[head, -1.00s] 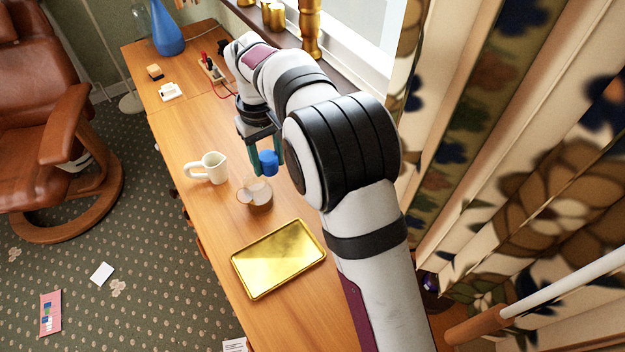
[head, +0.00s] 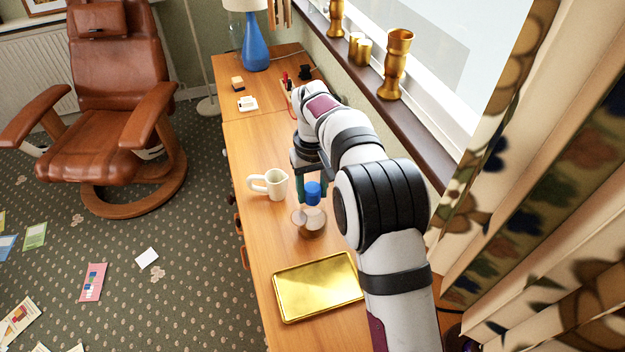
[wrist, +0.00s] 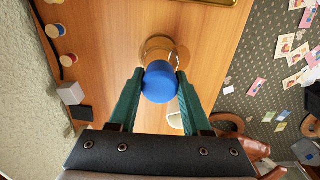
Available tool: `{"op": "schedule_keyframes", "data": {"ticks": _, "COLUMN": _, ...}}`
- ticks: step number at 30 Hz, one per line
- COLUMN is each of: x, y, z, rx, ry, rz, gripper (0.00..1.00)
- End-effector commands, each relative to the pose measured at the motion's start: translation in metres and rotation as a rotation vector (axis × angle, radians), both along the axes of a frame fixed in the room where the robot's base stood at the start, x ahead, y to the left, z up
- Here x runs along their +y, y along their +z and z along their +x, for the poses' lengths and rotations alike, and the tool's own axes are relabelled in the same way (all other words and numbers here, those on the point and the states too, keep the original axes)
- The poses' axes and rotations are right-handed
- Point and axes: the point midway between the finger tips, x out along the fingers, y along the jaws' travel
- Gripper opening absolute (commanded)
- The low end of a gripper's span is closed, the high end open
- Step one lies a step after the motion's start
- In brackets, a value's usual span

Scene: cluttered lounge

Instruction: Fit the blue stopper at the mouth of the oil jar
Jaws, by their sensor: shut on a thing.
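The blue stopper (head: 313,192) is between the green fingers of my gripper (head: 312,188), which is shut on it. In the wrist view the stopper (wrist: 159,82) shows between the two fingertips (wrist: 159,88). The glass oil jar (head: 309,222), with brownish contents, stands on the wooden desk below the stopper. In the wrist view the jar (wrist: 165,46) is partly hidden behind the stopper. The stopper appears over or near the jar's mouth; I cannot tell whether they touch.
A cream jug (head: 276,184) stands left of the jar. A gold tray (head: 318,287) lies in front of it. A blue lamp (head: 255,45) and small items are at the desk's far end. The window sill (head: 400,112) with gold vases runs along the right.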

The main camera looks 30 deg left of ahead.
Motion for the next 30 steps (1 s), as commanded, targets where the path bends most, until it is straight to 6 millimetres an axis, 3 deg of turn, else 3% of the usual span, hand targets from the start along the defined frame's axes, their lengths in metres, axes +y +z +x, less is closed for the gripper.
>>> {"op": "schedule_keyframes", "data": {"ticks": 6, "x": -0.0003, "y": -0.0104, "z": -0.0002, "rx": 0.001, "ry": 0.001, "rz": -0.001, "gripper": 0.0}}
{"op": "schedule_keyframes", "data": {"ticks": 30, "x": -0.0004, "y": -0.0103, "z": -0.0001, "rx": 0.0, "ry": 0.0, "rz": 0.0, "gripper": 0.0}}
